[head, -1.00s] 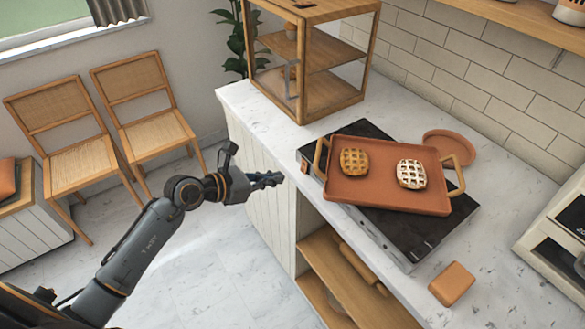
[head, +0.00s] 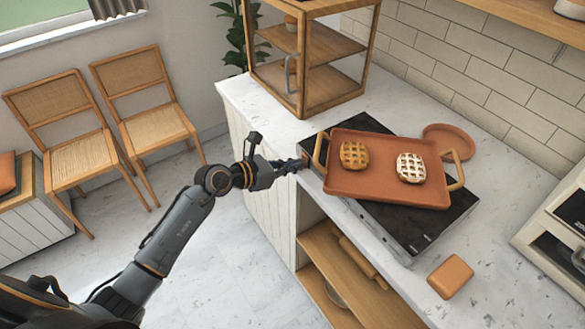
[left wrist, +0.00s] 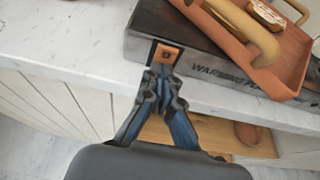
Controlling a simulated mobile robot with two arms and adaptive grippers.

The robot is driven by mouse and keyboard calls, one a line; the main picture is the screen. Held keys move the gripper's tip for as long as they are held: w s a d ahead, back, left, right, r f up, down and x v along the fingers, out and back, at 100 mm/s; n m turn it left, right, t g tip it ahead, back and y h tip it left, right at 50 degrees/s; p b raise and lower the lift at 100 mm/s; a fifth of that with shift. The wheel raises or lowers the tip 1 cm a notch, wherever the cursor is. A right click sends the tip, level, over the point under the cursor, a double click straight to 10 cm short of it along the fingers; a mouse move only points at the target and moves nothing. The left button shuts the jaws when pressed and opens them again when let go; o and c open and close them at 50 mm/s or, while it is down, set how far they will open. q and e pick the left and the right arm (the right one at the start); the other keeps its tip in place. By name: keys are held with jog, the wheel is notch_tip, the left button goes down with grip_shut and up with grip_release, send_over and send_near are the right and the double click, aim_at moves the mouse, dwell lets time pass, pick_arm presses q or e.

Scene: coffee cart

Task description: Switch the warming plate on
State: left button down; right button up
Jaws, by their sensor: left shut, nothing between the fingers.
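The warming plate (head: 408,232) is a flat dark-topped unit with a grey front on the counter; its front lettering shows in the left wrist view (left wrist: 225,78). A terracotta tray (head: 385,193) with two lattice-topped waffles or pies lies on it. A small orange-brown switch (left wrist: 166,55) in a black surround sits at the left end of the front face. My left gripper (left wrist: 160,75) is shut and empty, its fingertips right at the lower part of the switch; I cannot tell whether they touch. In the head view the left gripper (head: 301,164) is at the plate's left front corner. My right gripper is not in view.
A wood and glass cabinet (head: 310,60) stands on the counter behind the plate. A terracotta round dish (head: 449,138) and a small orange block (head: 450,276) lie nearby. The tray's handle (left wrist: 245,28) overhangs close right of the switch. Open shelves lie below the counter.

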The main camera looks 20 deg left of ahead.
pick_arm(q)
jog(key=shift+f+t+b, duration=0.2)
jog(key=shift+t+b, duration=0.1)
jog(key=shift+b, duration=0.1)
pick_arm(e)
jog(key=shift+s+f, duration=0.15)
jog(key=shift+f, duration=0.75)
pick_arm(q)
jog(key=shift+d+r, duration=0.1)
jog(key=shift+r, duration=0.05)
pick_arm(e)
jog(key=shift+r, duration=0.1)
pick_arm(q)
jog(key=shift+w+r+h+p, duration=0.25)
jog(key=shift+r+h+p, duration=0.05)
jog(key=shift+r+p, duration=0.6)
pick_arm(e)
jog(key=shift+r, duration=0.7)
